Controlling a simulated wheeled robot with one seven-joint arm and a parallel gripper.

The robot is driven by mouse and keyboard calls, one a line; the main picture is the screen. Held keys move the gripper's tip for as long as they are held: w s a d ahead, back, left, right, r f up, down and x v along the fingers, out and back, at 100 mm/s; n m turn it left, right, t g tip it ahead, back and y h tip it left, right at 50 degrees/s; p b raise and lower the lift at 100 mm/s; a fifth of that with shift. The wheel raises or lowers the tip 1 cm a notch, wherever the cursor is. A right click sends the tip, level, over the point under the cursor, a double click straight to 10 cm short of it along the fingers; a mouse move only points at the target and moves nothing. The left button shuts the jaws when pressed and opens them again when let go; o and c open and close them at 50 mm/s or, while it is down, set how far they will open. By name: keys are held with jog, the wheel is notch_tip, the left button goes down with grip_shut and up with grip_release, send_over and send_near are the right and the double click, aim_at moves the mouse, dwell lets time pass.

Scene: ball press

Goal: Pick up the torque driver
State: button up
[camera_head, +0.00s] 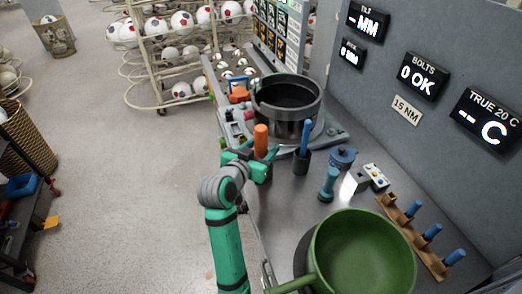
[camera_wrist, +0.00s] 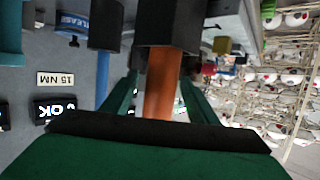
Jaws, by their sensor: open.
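An upright orange-handled tool (camera_head: 261,139), which looks like the torque driver, stands at the left edge of the bench. Its orange handle (camera_wrist: 161,88) shows in the upside-down wrist view, with its other end hidden in a black holder (camera_wrist: 168,24). My gripper (camera_head: 251,155) is open at the handle. In the wrist view its two green fingers lie on either side of the handle, with gaps visible beside it. I cannot tell how deep the handle sits between them.
A blue-handled tool (camera_head: 305,138) stands in a black cup (camera_head: 302,161) just right of my gripper. A dark round pot (camera_head: 286,95) is behind. A teal tool (camera_head: 328,184), a green pan (camera_head: 362,258) and a wooden rack (camera_head: 434,262) of blue pegs are nearer. Open floor lies left.

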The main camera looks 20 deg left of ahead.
jog(key=shift+x, duration=1.4)
jog(key=shift+c, duration=0.6)
jog(key=shift+r, duration=0.1)
jog(key=c, duration=1.1)
